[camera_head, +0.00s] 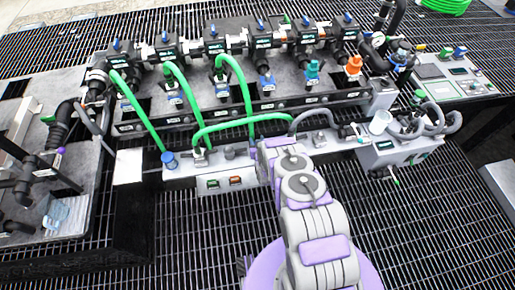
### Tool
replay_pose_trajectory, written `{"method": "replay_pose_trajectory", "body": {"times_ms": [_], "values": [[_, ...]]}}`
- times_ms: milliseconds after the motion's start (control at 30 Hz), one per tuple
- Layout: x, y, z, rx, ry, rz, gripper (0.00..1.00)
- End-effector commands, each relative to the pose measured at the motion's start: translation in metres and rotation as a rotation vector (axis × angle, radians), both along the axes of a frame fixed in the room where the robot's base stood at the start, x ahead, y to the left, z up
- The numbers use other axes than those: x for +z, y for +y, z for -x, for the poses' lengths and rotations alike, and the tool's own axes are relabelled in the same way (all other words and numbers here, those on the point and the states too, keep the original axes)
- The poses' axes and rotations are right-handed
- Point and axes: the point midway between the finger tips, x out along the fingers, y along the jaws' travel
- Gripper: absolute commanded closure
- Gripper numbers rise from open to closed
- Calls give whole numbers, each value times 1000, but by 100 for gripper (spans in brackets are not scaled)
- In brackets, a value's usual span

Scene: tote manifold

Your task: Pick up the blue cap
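A blue cap (170,160) sits on the left end of the pale front box. I cannot tell which of these is the task's cap. My arm reaches up from the bottom, and its far end with my gripper (265,165) is at the front box, right of the left-end cap and apart from it. The fingers are hidden, and no held object shows.
The manifold (240,115) carries valves, green hoses and an orange cap (354,65). A white box (395,150) with grey hoses stands right of my arm. A table with black pipe fittings (62,125) is at left. The grated floor (430,230) is clear at lower right.

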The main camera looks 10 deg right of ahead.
Motion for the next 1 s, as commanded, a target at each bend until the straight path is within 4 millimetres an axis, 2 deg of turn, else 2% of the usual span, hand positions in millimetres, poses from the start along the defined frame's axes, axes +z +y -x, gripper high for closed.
{"method": "replay_pose_trajectory", "body": {"times_ms": [67,467,767,967,1000], "values": [[0,0,0,0,0,0,60],[0,0,0,0,1,0,98],[2,0,0,0,1,0,99],[18,0,0,0,2,0,99],[15,0,7,0,6,0,99]]}}
